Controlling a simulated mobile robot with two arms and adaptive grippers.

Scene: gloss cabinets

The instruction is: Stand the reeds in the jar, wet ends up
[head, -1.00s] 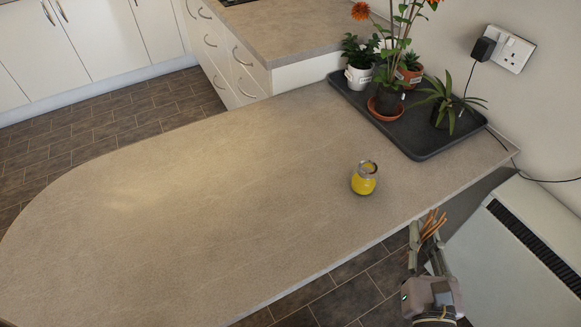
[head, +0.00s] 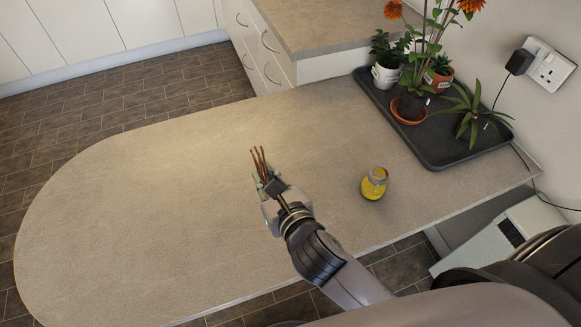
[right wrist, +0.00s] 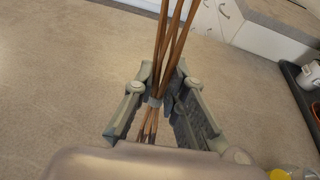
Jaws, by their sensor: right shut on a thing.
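My right gripper (head: 271,190) is shut on several thin brown reeds (head: 259,161), above the middle of the counter. The reeds stick out past the fingers toward the back of the counter. In the right wrist view the reeds (right wrist: 168,48) run between the fingers, with short ends showing behind the grip. I cannot tell which ends are wet. The small yellow glass jar (head: 374,185) stands upright on the counter, to the right of my right gripper and apart from it. The jar's edge also shows at the bottom right of the wrist view (right wrist: 281,174). My left gripper is out of view.
A dark tray (head: 450,152) with several potted plants stands at the right end of the counter (head: 150,210), behind the jar. A charger (head: 519,61) with a cable is plugged into the wall socket. The counter's left and middle are clear.

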